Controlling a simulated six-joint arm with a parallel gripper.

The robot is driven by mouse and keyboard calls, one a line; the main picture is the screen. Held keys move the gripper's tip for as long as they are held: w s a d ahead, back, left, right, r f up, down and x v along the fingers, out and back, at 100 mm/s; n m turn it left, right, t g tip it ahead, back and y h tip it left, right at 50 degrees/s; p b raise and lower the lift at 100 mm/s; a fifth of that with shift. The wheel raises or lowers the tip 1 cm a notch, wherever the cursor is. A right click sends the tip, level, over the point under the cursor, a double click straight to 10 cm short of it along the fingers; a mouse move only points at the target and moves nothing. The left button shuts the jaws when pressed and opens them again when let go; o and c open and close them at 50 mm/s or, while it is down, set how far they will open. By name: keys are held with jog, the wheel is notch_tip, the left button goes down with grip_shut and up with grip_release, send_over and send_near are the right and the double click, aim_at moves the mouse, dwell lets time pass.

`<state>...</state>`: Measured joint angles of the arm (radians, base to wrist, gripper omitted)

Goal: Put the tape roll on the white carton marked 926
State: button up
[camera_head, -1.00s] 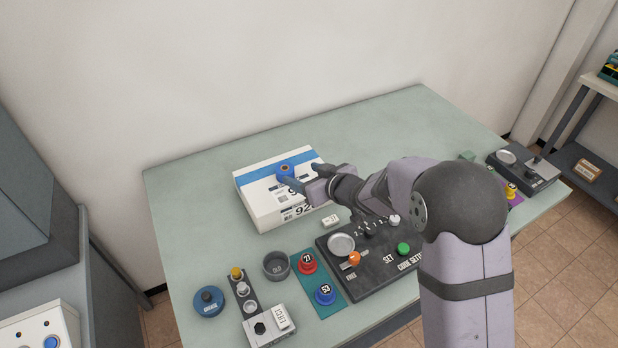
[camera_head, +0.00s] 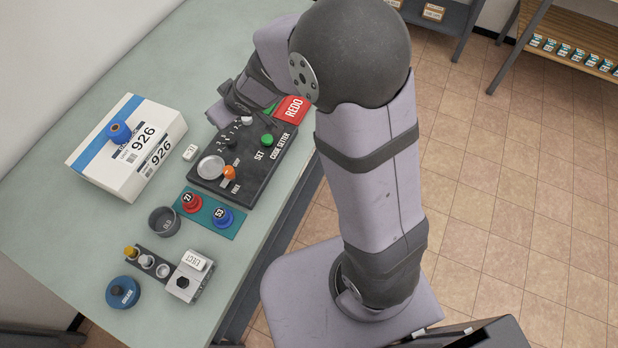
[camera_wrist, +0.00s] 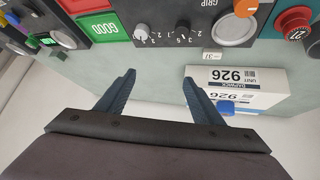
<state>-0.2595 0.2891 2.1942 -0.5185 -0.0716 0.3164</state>
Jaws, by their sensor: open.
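The white carton marked 926 (camera_head: 98,168), with a blue stripe, lies flat at the left of the table. The blue tape roll (camera_head: 119,132) rests on its top, near the blue stripe. In the wrist view the carton (camera_wrist: 262,80) is right of centre, and the tape roll (camera_wrist: 226,107) shows at its lower left. My gripper (camera_wrist: 159,78) is open with nothing between its fingers. It is apart from the carton and roll, over the table near the code setter panel. In the head view my own arm partly hides the gripper.
A black code setter panel (camera_head: 262,172) with knobs lies right of the carton. A small 31 tag (camera_head: 191,152) sits between them. A teal plate with red and blue buttons (camera_head: 208,222), a grey cup (camera_head: 164,221) and a blue round tin (camera_head: 123,292) stand nearer. Bare table surrounds the carton's left side.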

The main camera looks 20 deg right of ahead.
jog(key=s+d+f+m+g+h, duration=0.2)
jog(key=s+d+m+g+h, duration=0.1)
jog(key=s+d, duration=0.7)
jog(key=s+d+m+g, duration=0.1)
jog(key=s+g, duration=0.1)
jog(key=s, duration=0.6)
jog(key=s+d+m+g, duration=0.1)
jog(key=s+d+g, duration=0.1)
jog(key=s, duration=0.6)
jog(key=shift+d+f+g, duration=0.25)
jog(key=shift+d+g, duration=0.05)
jog(key=shift+g, duration=0.1)
jog(key=shift+w, duration=0.1)
